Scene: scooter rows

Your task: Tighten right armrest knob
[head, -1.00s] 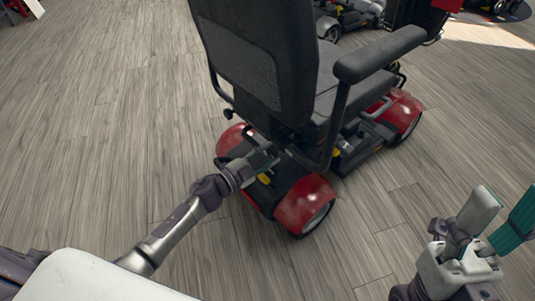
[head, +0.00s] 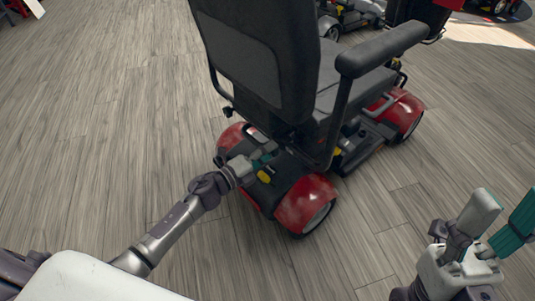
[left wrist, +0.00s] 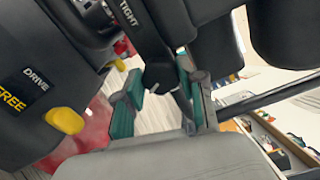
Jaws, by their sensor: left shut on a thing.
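The red and black scooter stands with its back to me; its black seat (head: 258,60) and right armrest (head: 381,48) show in the head view. My left gripper (head: 263,160) is low behind the seat, above the rear deck. In the left wrist view its teal-tipped fingers (left wrist: 160,92) are shut on a dark part, which looks like the armrest knob (left wrist: 158,74), below a black bar marked "TIGHT" (left wrist: 129,14). My right gripper (head: 502,218) is open and empty at the lower right.
A yellow lever (left wrist: 65,120) sits beside a "DRIVE / FREE" label (left wrist: 22,90), close to the left gripper. The red rear fender (head: 306,201) is near it too. Another scooter (head: 350,14) stands farther back. The wooden floor (head: 110,120) at left is clear.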

